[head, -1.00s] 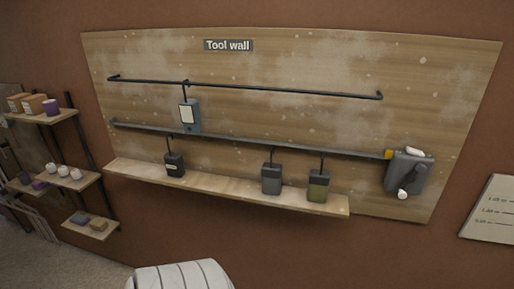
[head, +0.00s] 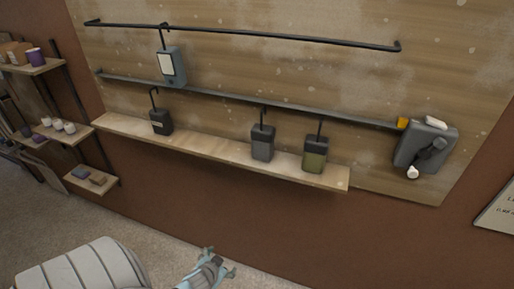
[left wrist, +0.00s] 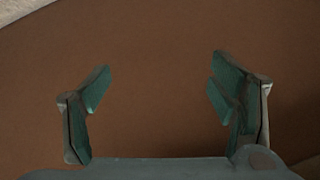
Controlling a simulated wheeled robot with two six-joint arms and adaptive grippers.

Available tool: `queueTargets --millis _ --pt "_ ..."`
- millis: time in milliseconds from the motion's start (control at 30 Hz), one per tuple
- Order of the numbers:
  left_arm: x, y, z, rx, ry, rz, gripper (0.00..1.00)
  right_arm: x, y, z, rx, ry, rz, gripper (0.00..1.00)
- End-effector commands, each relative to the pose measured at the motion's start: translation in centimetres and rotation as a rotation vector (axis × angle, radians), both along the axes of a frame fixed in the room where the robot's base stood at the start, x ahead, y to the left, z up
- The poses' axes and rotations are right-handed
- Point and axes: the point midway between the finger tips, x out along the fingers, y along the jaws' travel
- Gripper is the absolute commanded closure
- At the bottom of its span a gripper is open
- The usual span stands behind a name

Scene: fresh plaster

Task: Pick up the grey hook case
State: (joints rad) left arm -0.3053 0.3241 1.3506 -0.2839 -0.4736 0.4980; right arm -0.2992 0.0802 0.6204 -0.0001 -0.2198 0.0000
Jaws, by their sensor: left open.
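The grey hook case (head: 263,145) is a dark grey box with a black top and a hook above it. It is at the shelf, between the black case and the olive case. My left gripper (head: 221,261) is low in the head view, below the shelf and well apart from the case. In the left wrist view its two teal fingers (left wrist: 160,90) are spread wide with only brown wall between them. The case does not show in the left wrist view. My right gripper is not in view.
A black case (head: 161,122) and an olive case (head: 315,155) flank it along the wooden shelf (head: 210,150). A blue-grey case (head: 171,65) hangs from the upper rail (head: 260,35). A grey holder (head: 424,146) is on the board at right. The wall below the shelf is clear.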

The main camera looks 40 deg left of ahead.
Motion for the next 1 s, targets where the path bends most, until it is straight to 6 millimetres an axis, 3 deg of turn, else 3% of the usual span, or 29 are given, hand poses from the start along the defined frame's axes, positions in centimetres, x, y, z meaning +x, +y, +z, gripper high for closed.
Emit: queueTargets --millis 33,67,100,200,300,433,633,867,1000 --pt "4.7 1.4 4.3 0.044 -0.164 0.008 0.22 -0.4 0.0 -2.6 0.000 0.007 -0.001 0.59" --pt "7.0 1.8 8.1 0.060 -0.266 0.019 0.22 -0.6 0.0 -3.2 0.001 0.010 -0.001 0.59" --pt "9.3 1.7 13.2 0.073 -0.402 0.028 0.22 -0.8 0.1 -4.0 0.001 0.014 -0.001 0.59" --pt "11.8 0.2 24.3 0.055 -0.696 0.037 0.22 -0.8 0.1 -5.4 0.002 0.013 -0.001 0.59" --pt "11.8 -1.5 31.0 0.017 -0.872 0.033 0.22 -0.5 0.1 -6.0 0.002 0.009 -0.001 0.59" --pt "13.4 -1.5 33.6 -0.005 -0.937 0.033 0.22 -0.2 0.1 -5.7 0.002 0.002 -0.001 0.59" --pt "18.5 0.2 33.7 -0.008 -0.934 0.033 0.22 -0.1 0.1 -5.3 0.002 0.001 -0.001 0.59" --pt "21.6 1.1 33.5 -0.011 -0.931 0.032 0.22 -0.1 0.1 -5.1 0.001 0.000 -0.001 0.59" --pt "24.3 1.9 33.4 -0.010 -0.931 0.030 0.22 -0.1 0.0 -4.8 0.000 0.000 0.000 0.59"
